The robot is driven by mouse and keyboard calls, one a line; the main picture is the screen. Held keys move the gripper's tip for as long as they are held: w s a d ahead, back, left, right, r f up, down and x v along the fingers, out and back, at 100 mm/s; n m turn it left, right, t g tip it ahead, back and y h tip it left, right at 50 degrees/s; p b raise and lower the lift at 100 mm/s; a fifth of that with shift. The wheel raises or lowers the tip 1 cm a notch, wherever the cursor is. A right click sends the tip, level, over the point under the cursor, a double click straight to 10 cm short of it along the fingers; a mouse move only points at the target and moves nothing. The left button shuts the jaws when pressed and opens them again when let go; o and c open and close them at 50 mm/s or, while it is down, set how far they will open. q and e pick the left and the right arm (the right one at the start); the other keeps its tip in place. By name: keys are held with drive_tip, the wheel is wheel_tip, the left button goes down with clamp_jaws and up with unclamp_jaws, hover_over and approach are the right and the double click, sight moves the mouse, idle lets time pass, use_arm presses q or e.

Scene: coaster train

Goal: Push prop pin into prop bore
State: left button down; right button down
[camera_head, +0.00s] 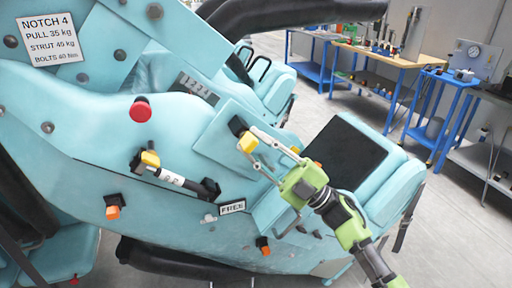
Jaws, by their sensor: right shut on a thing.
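My right gripper (250,138) reaches in from the lower right, in front of the teal coaster car (75,130). Its fingers are closed around a small yellow piece (246,144) at a black block (237,125) on a raised teal panel. I take this piece to be the prop pin; its shaft is hidden, and I cannot tell how deep it sits. The prop bore cannot be made out. To the left, a short strut (171,178) with a white label runs between a yellow-capped black mount (150,158) and a black bracket (208,190). My left gripper is not in view.
A red knob (141,109) and orange-tipped black fittings (113,211) stick out of the car's side. A FREE plate (232,207) is below the panel. A black-padded seat (343,150) is right of the gripper. Workbenches (375,58) stand behind, with open floor between.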

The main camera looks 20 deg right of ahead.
drive_tip(key=shift+w, duration=0.25)
drive_tip(key=c, duration=1.6)
unclamp_jaws()
drive_tip(key=shift+c, duration=0.2)
drive_tip(key=shift+s+d+f, duration=0.1)
drive_tip(key=shift+d+f, duration=0.1)
drive_tip(key=shift+f, duration=0.05)
drive_tip(key=v, duration=1.1)
drive_tip(key=shift+s+d, duration=0.1)
